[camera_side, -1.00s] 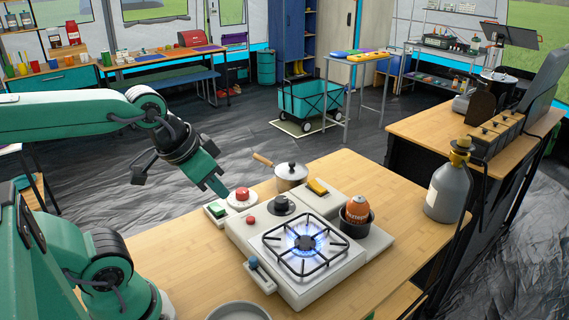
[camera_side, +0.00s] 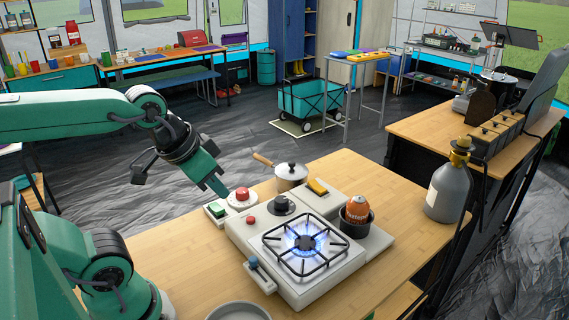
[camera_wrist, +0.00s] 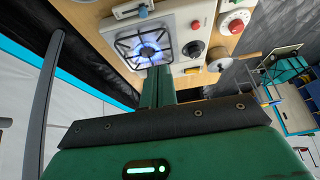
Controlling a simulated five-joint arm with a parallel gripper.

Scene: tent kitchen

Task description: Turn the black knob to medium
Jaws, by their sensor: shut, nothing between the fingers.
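The black knob (camera_side: 284,203) sits on the left back part of the pale stove (camera_side: 239,228), beside a small red button (camera_side: 251,219). In the wrist view the black knob (camera_wrist: 193,49) is right of the lit burner, with a white mark on its face. The burner (camera_side: 306,243) has a blue flame under a black grate. My gripper (camera_side: 221,192) is shut and empty, held above and to the left of the knob, apart from it. In the wrist view my shut gripper (camera_wrist: 158,72) points toward the stove and covers part of its edge.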

